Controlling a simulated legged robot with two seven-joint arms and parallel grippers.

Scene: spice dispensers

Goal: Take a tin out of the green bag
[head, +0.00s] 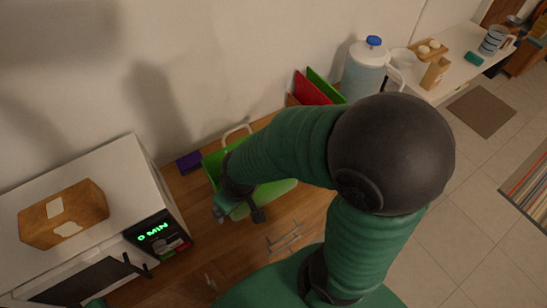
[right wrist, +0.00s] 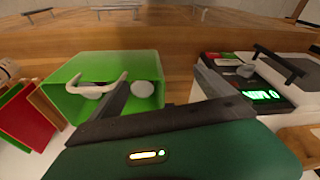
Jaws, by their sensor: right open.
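The green bag (head: 211,166) stands on the wooden counter against the wall, partly hidden behind my right arm. In the right wrist view the bag (right wrist: 90,65) lies open towards the camera, with white handles. A round, pale tin-like top (right wrist: 143,88) shows inside it, and a second pale shape (right wrist: 92,91) is partly covered by a handle. My right gripper (head: 238,213) is open over the bag's front side. In the right wrist view its fingers (right wrist: 160,80) are spread, one across the bag opening and one right of the bag, with nothing between them.
Red (head: 312,90) and green boards and a blue-lidded dispenser (head: 366,68) stand to the right.

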